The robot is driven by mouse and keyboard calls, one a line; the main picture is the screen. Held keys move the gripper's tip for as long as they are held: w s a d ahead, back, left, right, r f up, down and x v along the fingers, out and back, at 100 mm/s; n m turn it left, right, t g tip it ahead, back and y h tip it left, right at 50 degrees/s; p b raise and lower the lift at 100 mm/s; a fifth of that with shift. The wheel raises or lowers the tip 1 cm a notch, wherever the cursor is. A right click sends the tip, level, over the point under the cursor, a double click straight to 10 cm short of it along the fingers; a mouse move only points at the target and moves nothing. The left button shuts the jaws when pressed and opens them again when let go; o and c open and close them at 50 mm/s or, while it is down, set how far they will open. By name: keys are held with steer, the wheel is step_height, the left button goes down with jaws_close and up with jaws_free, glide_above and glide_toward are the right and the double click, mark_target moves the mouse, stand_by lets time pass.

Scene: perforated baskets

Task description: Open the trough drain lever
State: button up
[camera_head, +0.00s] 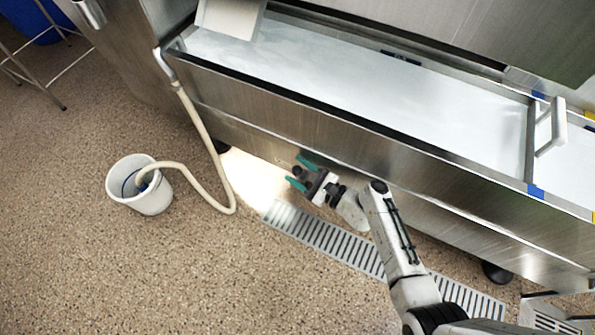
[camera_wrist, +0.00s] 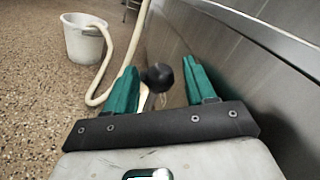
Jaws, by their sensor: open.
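A long steel trough (camera_head: 330,115) full of pale liquid runs across the head view. A drain lever with a round black knob (camera_wrist: 158,76) shows in the wrist view, beside the trough's steel side. My gripper (camera_head: 301,172), with green fingers, is open below the trough's front wall. In the wrist view its fingers (camera_wrist: 160,68) stand on either side of the knob, with gaps showing. Most of the lever's shaft is hidden behind my gripper.
A white bucket (camera_head: 150,204) stands on the speckled floor at left, with a beige hose (camera_head: 205,145) running from the trough's corner into it. A slotted floor drain grate (camera_head: 325,240) lies below my arm. Open floor lies at lower left.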

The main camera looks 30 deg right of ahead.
steer(key=shift+w+a, duration=0.15)
steer(key=shift+w, duration=0.15)
steer(key=shift+c, duration=0.3)
jaws_close()
